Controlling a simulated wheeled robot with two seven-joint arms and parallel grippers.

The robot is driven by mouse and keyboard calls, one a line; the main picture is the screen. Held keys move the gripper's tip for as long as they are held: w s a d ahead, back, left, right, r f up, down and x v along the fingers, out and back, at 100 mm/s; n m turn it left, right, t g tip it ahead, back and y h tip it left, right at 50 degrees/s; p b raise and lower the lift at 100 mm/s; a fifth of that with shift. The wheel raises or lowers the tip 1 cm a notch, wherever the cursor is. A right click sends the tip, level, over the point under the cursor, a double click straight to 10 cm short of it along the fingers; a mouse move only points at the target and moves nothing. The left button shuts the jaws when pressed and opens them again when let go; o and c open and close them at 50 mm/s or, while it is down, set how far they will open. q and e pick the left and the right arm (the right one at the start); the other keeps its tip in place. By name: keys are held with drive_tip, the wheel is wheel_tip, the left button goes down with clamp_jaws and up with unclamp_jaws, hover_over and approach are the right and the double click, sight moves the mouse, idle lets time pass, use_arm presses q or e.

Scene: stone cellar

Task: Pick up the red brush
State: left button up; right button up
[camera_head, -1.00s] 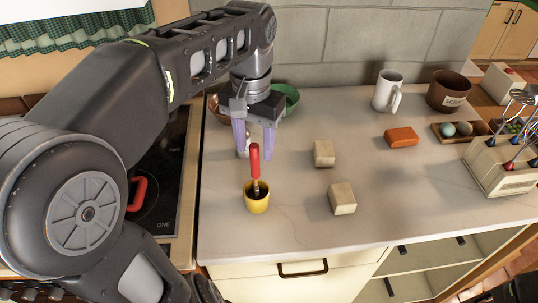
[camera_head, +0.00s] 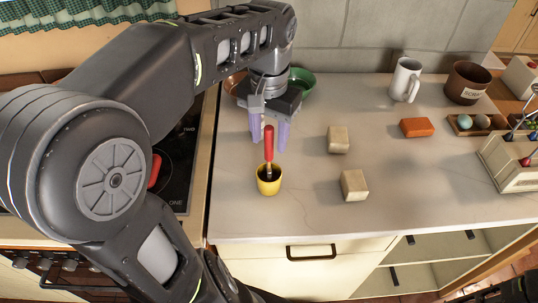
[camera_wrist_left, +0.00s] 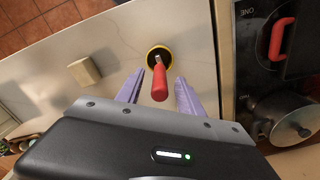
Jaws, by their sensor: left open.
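The red brush (camera_head: 268,145) stands handle up, slightly tilted, in a small yellow cup (camera_head: 270,187) on the counter. My left gripper (camera_head: 270,142) is open, with its two purple fingers just behind the handle in the head view. In the left wrist view, the brush's red handle (camera_wrist_left: 160,82) shows between the spread fingers of the left gripper (camera_wrist_left: 160,77), with a gap on each side. The cup (camera_wrist_left: 152,49) lies beyond the fingertips there. The brush's lower end is hidden in the cup. My right gripper is not visible.
Two pale blocks (camera_head: 338,139) (camera_head: 354,185) sit to the right of the cup. An orange block (camera_head: 417,127), a white mug (camera_head: 405,80) and a brown pot (camera_head: 466,83) stand farther right. Bowls (camera_head: 301,82) are behind the gripper. The stove (camera_head: 179,165) lies left; the counter's front is clear.

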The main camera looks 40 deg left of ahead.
sight(269, 152)
use_arm(q)
wheel_tip(269, 152, down, 5)
drive_tip(key=shift+p, duration=0.45)
idle(0.3)
clamp_jaws()
idle(1.3)
